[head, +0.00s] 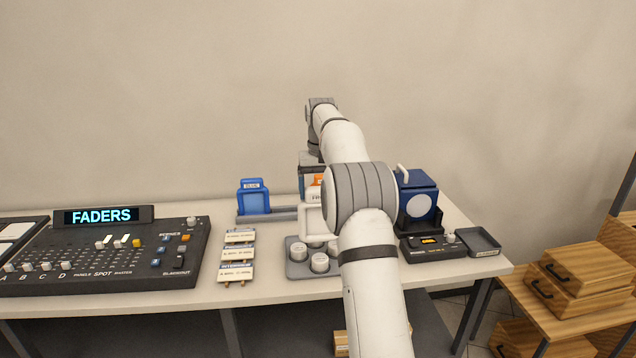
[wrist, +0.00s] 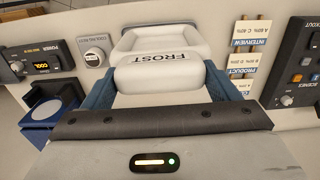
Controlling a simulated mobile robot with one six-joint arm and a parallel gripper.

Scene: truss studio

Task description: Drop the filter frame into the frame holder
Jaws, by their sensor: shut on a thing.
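My gripper (wrist: 160,78) is shut on a white filter frame (wrist: 158,72) labelled FROST, with a dark blue finger on each side of it. In the head view the white frame (head: 313,220) shows only partly, left of my arm, above or in front of the grey rack. A blue lamp (head: 417,187) with a pale round lens stands to the right. The black bracket (head: 409,223) at its front looks like the frame holder. The lamp also shows at the left of the wrist view (wrist: 40,130).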

